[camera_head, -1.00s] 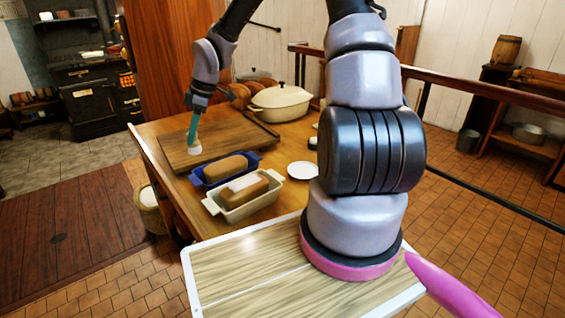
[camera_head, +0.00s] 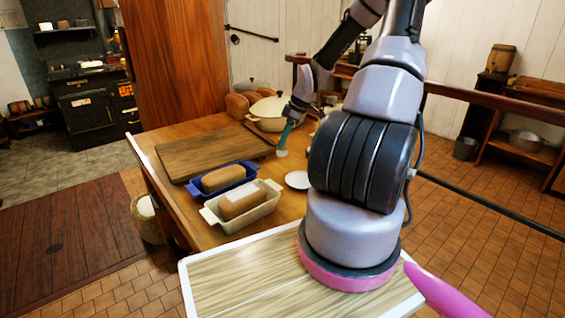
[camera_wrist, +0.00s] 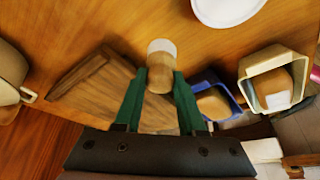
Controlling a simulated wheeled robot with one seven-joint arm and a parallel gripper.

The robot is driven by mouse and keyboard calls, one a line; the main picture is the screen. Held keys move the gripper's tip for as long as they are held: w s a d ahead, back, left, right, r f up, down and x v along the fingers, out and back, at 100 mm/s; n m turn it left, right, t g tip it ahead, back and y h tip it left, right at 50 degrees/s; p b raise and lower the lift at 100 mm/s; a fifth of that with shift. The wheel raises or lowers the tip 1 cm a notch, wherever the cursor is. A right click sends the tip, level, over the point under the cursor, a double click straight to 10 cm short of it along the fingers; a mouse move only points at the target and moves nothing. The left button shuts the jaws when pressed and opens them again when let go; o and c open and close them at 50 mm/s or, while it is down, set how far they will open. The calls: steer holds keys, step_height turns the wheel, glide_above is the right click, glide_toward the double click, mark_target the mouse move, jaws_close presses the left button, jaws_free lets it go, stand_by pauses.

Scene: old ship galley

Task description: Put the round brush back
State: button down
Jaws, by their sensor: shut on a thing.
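My gripper (camera_head: 286,134) has teal fingers and is shut on the round brush (camera_head: 282,153). In the wrist view the fingers (camera_wrist: 160,85) close on both sides of the brush's wooden handle, with its white round end (camera_wrist: 161,46) beyond the fingertips. The brush hangs over the wooden table (camera_head: 232,232), just right of the cutting board (camera_head: 205,154). In the head view its pale end points down near the tabletop; I cannot tell whether it touches.
A white plate (camera_head: 297,180) lies in front of the brush. A blue loaf pan (camera_head: 246,178) and a cream loaf pan (camera_head: 243,219) hold loaves at the front. A cream pot (camera_head: 270,122) stands behind, near my gripper. Bare tabletop lies around the plate.

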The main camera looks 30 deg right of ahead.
mark_target(283, 155)
steer(key=shift+f, duration=3.35)
steer(key=c, duration=0.5)
jaws_free()
steer(key=shift+f, duration=0.15)
